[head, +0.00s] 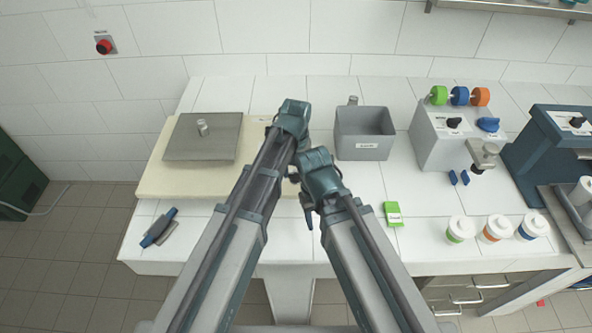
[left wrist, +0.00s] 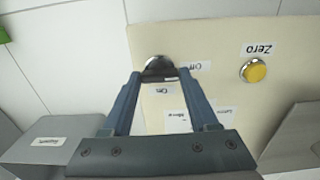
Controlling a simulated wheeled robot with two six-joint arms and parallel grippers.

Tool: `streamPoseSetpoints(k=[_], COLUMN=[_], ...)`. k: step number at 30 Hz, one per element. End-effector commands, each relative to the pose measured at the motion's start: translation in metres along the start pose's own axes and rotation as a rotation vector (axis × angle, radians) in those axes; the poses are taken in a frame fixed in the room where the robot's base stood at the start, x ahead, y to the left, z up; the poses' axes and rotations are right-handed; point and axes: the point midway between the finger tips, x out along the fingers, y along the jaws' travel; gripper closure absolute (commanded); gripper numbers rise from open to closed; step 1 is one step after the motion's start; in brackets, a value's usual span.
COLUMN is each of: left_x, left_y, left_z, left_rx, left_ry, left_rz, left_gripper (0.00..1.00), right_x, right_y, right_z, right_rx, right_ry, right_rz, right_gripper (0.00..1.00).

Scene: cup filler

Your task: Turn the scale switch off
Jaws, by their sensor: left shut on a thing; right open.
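The scale has a cream base (head: 185,183) and a grey plate (head: 180,143); its panel (left wrist: 225,95) shows in the left wrist view. The scale switch (left wrist: 158,64), a silver and black knob, is on that panel, with an "Off" label to its right and an "On" label below. My left gripper (left wrist: 160,77) is shut on the switch, a fingertip on each side. I cannot tell which label the knob points to. In the head view my left wrist hides the switch. My right gripper (head: 308,207) is open and empty, in front of the scale's right end.
A yellow Zero button (left wrist: 254,70) is on the panel. A metal weight (head: 203,127) stands on the plate. A grey bin (head: 365,150) is right of the scale. My arms are close together.

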Motion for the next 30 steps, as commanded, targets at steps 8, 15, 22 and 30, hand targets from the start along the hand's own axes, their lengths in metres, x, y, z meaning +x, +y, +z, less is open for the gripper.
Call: streamPoseSetpoints(k=[8,15,22,30], left_x=[0.000,0.000,-0.003,-0.025], left_y=[0.000,0.000,0.000,0.000], left_z=[0.000,0.000,0.000,0.000], left_rx=[-0.003,-0.001,0.000,0.000], left_ry=[0.000,0.000,0.000,0.000], left_rz=[0.000,0.000,0.000,0.000], left_gripper=[0.20,0.10,0.10,0.10], right_x=[0.000,0.000,-0.003,-0.025], right_y=[0.000,0.000,0.000,0.002], right_z=[0.000,0.000,0.000,0.002], right_rx=[0.000,0.000,0.000,-0.001], right_ry=[0.000,0.000,0.000,0.000], right_rz=[0.000,0.000,0.000,0.000], right_gripper=[0.50,0.50,0.50,0.50])
